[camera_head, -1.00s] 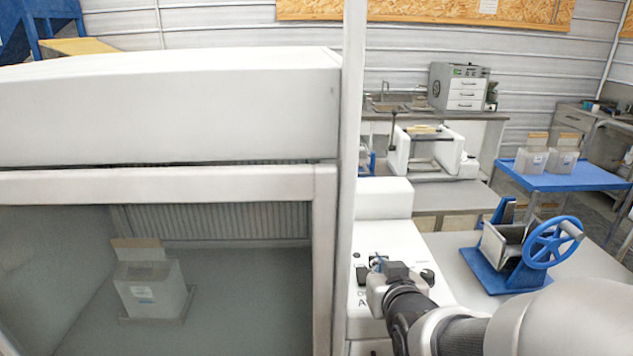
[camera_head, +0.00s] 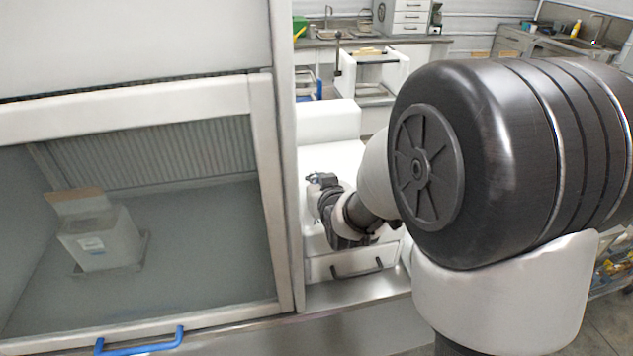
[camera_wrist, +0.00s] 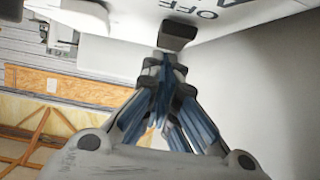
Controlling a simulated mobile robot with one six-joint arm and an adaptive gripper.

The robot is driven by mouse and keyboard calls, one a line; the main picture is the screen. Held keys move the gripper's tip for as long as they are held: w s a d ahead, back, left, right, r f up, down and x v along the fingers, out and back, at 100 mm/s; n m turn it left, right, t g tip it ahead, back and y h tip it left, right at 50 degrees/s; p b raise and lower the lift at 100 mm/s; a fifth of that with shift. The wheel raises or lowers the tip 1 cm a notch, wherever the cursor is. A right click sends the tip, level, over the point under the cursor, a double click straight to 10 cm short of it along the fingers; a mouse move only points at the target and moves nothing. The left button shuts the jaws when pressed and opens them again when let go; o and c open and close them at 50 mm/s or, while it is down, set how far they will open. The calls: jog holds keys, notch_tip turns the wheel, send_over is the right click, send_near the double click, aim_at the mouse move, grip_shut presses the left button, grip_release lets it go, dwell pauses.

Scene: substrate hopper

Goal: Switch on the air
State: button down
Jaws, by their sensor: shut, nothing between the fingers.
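A white control box (camera_head: 325,152) stands just right of the hood. In the wrist view its white panel (camera_wrist: 245,22) shows upside-down "OFF" lettering and a dark switch block (camera_wrist: 178,32). My gripper (camera_wrist: 163,60) is shut and empty, with its fingertips at or very near this block; I cannot tell whether they touch. In the head view my gripper (camera_head: 322,184) is at the front of the control box and hides part of its panel. The switch's position cannot be read.
The hood's glass sash (camera_head: 150,190) is at the left, with a blue handle (camera_head: 140,343) below. Behind it sits a white container (camera_head: 100,240). A drawer with a dark handle (camera_head: 357,270) is below the control box. A sink bench (camera_head: 340,40) is behind.

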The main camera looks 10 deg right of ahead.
jog(key=shift+w+g+p, duration=0.4)
jog(key=shift+g+p, duration=0.2)
jog(key=shift+p, duration=0.5)
jog(key=shift+f, duration=0.35)
jog(key=shift+s+b, duration=0.2)
jog(key=shift+b, duration=0.1)
jog(key=shift+s, duration=0.65)
